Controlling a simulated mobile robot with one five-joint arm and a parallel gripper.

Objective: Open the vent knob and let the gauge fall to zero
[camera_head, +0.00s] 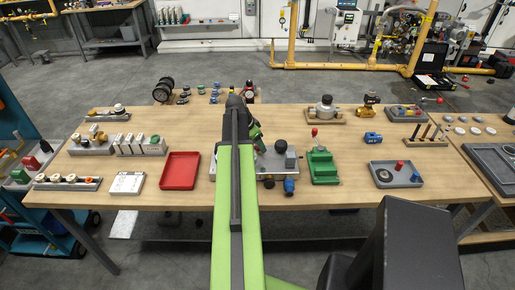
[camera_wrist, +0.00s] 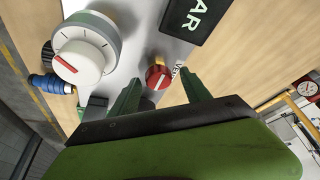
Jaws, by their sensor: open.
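The red vent knob (camera_wrist: 158,78) has a pale pointer line and sits on a pale panel in the wrist view. Part of its printed label shows at its right. My gripper (camera_wrist: 161,84) is open, its two green fingers on either side of the knob; I cannot tell whether they touch it. In the head view my arm hides the knob and covers part of the grey fixture (camera_head: 271,166). A round gauge (camera_wrist: 307,90) with a white face and red rim is at the right edge of the wrist view. Its reading is too small to tell, and I cannot tell whether it is the task's gauge.
A large white dial knob (camera_wrist: 82,60) with a red mark and a blue fitting (camera_wrist: 50,84) lie left of the vent knob. A black lettered plate (camera_wrist: 198,16) is above right. A red tray (camera_head: 180,170) and a green block fixture (camera_head: 323,167) flank the fixture.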

